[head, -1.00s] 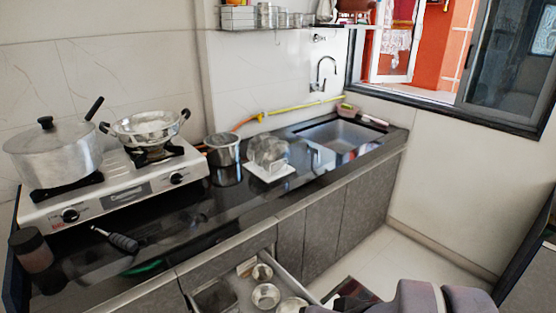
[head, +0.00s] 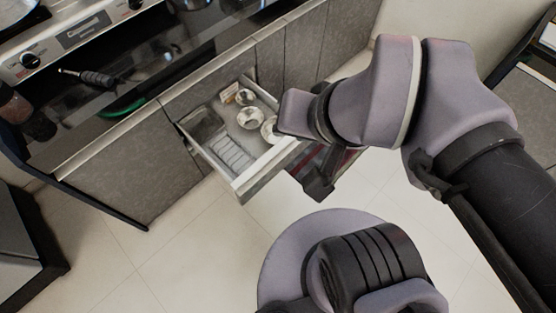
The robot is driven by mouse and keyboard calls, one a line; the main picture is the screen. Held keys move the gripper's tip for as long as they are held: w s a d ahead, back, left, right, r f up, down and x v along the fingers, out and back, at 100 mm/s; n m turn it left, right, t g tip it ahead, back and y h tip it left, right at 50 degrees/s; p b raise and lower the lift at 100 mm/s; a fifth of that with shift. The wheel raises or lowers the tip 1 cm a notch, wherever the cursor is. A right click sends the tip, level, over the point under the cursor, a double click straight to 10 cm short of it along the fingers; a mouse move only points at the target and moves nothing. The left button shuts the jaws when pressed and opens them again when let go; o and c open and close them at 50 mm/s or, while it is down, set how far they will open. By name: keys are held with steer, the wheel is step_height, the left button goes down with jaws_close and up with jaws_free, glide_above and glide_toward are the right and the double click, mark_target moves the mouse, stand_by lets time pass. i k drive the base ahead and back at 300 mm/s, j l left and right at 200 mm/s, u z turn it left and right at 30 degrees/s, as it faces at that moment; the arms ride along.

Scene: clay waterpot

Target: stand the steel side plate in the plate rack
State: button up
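An open drawer (head: 252,177) below the counter holds several round steel dishes. A small one (head: 245,97) lies at the back and another (head: 250,118) in the middle. A third round steel piece (head: 269,130) lies at the right, partly hidden by my arm; I cannot tell whether it is the side plate. My gripper (head: 318,187) shows as a dark shape just right of the drawer front, below my wrist. Its fingers are not clear enough to tell open from shut, and I see no plate in it. The plate rack is outside the current view.
A ribbed pale item (head: 232,153) lies in the drawer's left compartment. The black counter (head: 135,85) and stove (head: 70,35) run along the upper left. A dark-handled tool (head: 93,80) lies on the counter. The tiled floor (head: 170,260) before the drawer is clear.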

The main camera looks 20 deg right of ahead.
mark_target(242, 158)
steer(key=i+l+u, duration=0.1)
steer(key=i+l, duration=0.15)
steer(key=l, duration=0.15)
steer(key=i+l+u, duration=0.1)
steer(key=l, duration=0.3)
steer(key=i+l+u, duration=0.15)
steer(key=i+l, duration=0.15)
steer(key=i+l+u, duration=0.15)
steer(key=i+l, duration=0.25)
steer(key=i+l+u, duration=0.15)
steer(key=i+l, duration=0.25)
steer(key=i+l+u, duration=0.15)
steer(key=i+l, duration=0.15)
steer(key=l, duration=0.15)
steer(key=i+l+u, duration=0.15)
steer(key=i+l, duration=0.15)
steer(key=l, duration=0.2)
steer(key=i+l+u, duration=0.1)
steer(key=i, duration=0.25)
